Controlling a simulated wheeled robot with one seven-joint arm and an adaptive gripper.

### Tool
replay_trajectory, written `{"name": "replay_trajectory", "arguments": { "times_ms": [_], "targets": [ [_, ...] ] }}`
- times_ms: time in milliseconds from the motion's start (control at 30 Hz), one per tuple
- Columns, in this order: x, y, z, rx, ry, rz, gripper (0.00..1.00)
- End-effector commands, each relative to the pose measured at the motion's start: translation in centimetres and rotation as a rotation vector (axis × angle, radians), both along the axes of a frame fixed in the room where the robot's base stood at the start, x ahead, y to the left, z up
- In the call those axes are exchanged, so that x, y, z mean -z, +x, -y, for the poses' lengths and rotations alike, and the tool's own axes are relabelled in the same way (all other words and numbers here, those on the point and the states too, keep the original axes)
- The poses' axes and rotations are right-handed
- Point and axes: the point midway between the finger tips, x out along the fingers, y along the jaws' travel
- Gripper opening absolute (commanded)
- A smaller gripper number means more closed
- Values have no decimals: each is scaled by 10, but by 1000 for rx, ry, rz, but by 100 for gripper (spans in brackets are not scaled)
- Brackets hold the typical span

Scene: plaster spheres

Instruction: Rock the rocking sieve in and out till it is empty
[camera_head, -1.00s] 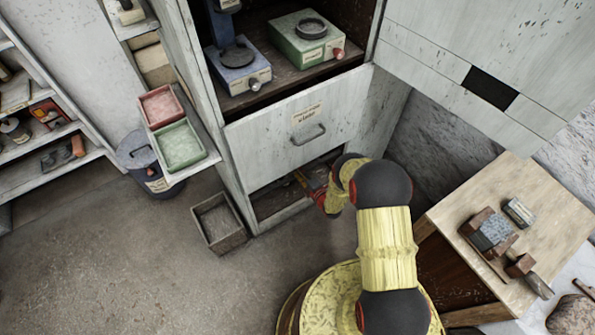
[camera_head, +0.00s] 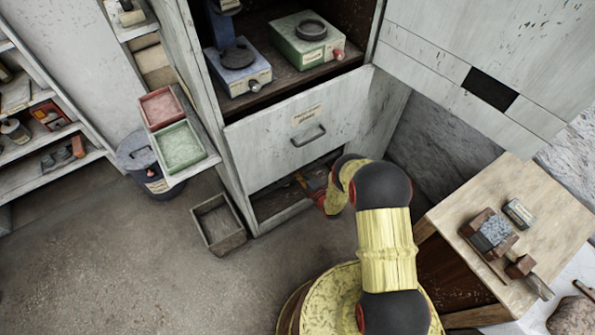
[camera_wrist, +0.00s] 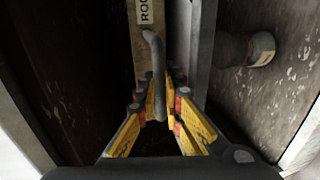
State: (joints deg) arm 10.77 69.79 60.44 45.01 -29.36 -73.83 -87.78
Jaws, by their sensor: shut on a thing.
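The rocking sieve shows in the wrist view as a pale wooden body with a label (camera_wrist: 145,12) reading "ROC", cut off by the frame. Its grey bar handle (camera_wrist: 153,50) hangs toward the camera. My gripper (camera_wrist: 160,90) has its yellow fingers closed on this handle from both sides. In the head view my gripper (camera_head: 316,187) reaches into the low opening of the cabinet, under the drawer front. The sieve is mostly hidden there by the cabinet and my arm. I cannot see what is in the sieve.
A drawer front with a handle (camera_head: 308,135) is just above my gripper. An open wooden box (camera_head: 232,243) stands on the floor to the left. A wooden table (camera_head: 560,205) with small items stands at right. A rounded fitting (camera_wrist: 262,48) sits at right in the wrist view.

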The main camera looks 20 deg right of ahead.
Motion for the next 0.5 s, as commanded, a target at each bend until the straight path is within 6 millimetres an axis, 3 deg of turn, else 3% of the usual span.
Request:
{"name": "replay_trajectory", "arguments": {
  "times_ms": [500],
  "targets": [
    [1, -4, 2, 1, 0, -3, 0]
  ]
}}
